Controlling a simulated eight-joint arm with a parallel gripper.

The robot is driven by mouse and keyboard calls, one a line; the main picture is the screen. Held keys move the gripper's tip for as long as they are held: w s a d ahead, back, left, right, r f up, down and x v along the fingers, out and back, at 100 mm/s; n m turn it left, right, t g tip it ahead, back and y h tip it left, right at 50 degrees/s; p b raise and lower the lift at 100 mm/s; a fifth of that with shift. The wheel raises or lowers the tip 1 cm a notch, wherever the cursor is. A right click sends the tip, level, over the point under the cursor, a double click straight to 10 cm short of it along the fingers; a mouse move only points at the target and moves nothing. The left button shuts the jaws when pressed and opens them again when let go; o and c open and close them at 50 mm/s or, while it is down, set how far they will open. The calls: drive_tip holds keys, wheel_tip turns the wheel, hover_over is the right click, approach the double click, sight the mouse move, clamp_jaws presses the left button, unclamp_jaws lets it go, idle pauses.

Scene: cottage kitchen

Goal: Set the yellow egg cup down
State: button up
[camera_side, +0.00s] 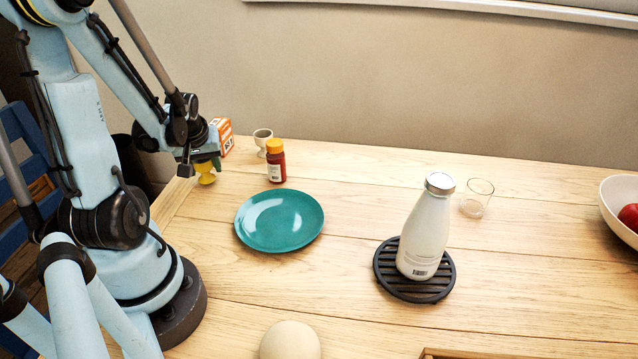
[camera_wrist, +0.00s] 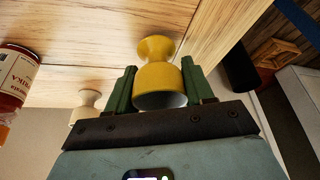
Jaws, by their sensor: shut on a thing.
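The yellow egg cup (camera_side: 205,174) is in my gripper (camera_side: 196,166) at the left end of the table. In the wrist view the yellow egg cup (camera_wrist: 157,75) sits between the two green fingers of my gripper (camera_wrist: 158,88), which are shut on it. Its foot points away from the wrist camera, toward the wooden tabletop. I cannot tell whether the foot touches the table.
A red jar (camera_side: 276,163) with a yellow lid, a pale egg cup (camera_side: 263,138) and an orange-white box (camera_side: 223,134) stand close by. A teal plate (camera_side: 279,221) lies in front. The table's left edge (camera_side: 176,200) is near my gripper.

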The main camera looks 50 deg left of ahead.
drive_tip(key=shift+f, duration=0.45)
drive_tip(key=shift+f, duration=0.2)
drive_tip(key=o, duration=1)
drive_tip(key=shift+o, duration=0.2)
drive_tip(key=shift+r, duration=0.1)
drive_tip(key=shift+v, duration=6)
drive_tip(key=w+d+m+t+h, duration=0.1)
drive_tip(key=w+d+m+t, duration=0.1)
drive_tip(key=d, duration=0.5)
drive_tip(key=w+d+r+m+t+h, duration=0.1)
drive_tip(key=w+d+m, duration=0.4)
drive_tip(key=d+m, duration=0.2)
drive_tip(key=w+d+r+m+t+h, duration=0.1)
drive_tip(key=w+d+m, duration=0.3)
drive_tip(key=d, duration=0.5)
drive_tip(key=shift+m+t+h, duration=0.3)
drive_tip(key=shift+t+h, duration=0.2)
drive_tip(key=shift+t, duration=0.3)
